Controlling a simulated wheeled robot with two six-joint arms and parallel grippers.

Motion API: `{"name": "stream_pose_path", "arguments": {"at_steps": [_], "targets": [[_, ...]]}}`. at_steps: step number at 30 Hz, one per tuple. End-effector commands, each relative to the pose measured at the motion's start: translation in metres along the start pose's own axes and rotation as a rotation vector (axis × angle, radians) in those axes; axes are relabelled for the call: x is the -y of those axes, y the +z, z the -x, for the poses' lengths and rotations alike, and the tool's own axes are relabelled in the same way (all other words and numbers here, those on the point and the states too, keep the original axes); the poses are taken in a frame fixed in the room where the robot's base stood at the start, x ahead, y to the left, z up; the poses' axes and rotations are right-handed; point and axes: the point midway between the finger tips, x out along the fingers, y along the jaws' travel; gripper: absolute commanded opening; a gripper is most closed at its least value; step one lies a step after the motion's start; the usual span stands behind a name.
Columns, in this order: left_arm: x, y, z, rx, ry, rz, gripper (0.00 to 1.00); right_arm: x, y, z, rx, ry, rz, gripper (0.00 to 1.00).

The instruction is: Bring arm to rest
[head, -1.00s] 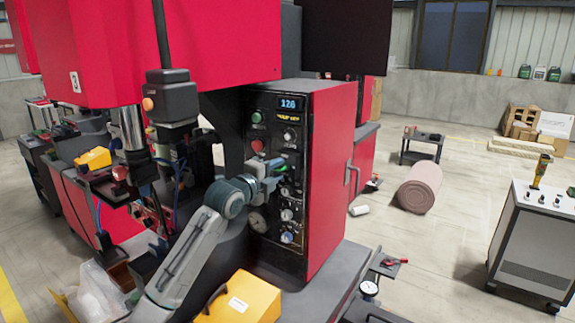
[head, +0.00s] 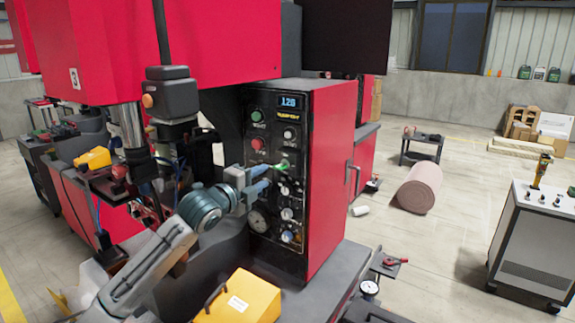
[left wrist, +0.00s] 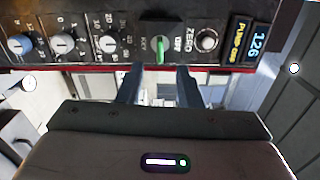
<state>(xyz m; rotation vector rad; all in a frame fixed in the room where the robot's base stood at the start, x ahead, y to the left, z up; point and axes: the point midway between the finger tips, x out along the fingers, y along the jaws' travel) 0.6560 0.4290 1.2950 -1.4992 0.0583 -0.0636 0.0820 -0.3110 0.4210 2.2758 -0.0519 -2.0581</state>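My left gripper (head: 265,178) is in front of the black control panel (head: 262,205) of the red machine (head: 335,170). In the left wrist view its two fingers (left wrist: 161,82) stand apart with nothing between them. A green key switch (left wrist: 160,50) is on the panel just beyond the fingertips, in line with the gap; it also shows in the head view (head: 282,166). I see a clear gap between fingertips and key in the wrist view. My right gripper is not in view.
The panel carries several knobs, buttons and a lit blue display (head: 289,101). A yellow case (head: 240,298) stands below my left arm. The machine's spindle column (head: 172,95) is left of the gripper.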

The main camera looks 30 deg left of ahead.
Motion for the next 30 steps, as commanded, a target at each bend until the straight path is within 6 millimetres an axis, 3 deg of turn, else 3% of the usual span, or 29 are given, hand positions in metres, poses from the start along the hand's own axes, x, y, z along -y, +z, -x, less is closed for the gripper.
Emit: {"name": "stream_pose_path", "arguments": {"at_steps": [17, 20, 23, 26, 30], "targets": [[-0.006, -0.003, 0.002, -0.001, 0.012, 0.014, 0.33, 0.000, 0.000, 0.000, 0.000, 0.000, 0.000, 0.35], [-0.035, -0.016, 0.007, 0.000, 0.065, 0.074, 0.33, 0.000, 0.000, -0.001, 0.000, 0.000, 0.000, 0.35], [-0.087, -0.041, 0.021, 0.012, 0.171, 0.196, 0.33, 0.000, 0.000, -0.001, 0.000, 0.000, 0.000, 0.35], [-0.151, -0.072, 0.049, 0.055, 0.312, 0.363, 0.33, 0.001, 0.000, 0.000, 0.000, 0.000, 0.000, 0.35], [-0.232, -0.114, 0.107, 0.170, 0.509, 0.611, 0.33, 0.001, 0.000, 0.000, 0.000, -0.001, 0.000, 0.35]]}}
